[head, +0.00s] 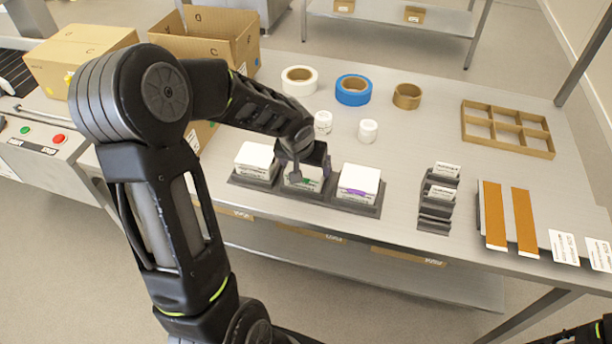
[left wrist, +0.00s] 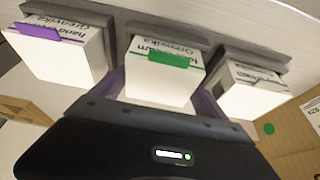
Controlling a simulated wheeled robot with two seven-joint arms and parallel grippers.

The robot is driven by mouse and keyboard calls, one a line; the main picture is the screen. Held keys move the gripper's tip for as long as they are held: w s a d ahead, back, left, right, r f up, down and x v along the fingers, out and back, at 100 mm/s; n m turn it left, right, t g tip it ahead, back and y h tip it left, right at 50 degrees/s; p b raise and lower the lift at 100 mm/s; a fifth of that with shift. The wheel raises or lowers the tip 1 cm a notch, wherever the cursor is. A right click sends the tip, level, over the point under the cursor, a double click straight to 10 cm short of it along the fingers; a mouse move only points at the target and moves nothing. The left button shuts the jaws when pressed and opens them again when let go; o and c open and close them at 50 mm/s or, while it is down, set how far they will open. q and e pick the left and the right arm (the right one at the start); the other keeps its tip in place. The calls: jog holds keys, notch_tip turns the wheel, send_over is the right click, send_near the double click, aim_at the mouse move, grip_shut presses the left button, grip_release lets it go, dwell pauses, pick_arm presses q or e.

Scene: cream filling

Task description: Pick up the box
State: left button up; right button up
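Three white boxes stand in a row in a dark grey holder (head: 241,181) near the table's front edge. The middle box (head: 303,184) has a green tab and shows in the left wrist view (left wrist: 160,84). The right box (head: 358,179) has a purple tab; it is at the left of the wrist view (left wrist: 62,62). The left box (head: 257,156) is at the right of the wrist view (left wrist: 246,96). My left gripper (head: 298,170) is over the middle box, its purple-padded fingers (left wrist: 163,98) apart on either side of it. Finger contact is unclear. My right gripper is out of view.
Two small white jars (head: 323,122) (head: 368,131) and several tape rolls (head: 353,90) stand behind the boxes. A dark card rack (head: 436,205) and orange strips (head: 525,222) are to the right. A divided cardboard tray (head: 507,129) is at the back right. Cardboard cartons (head: 82,58) stand at the left.

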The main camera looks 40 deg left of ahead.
pick_arm(q)
jog(key=c, duration=0.8)
notch_tip(320, 180, up, 10)
jog(key=shift+r, duration=0.1)
dwell(0.8)
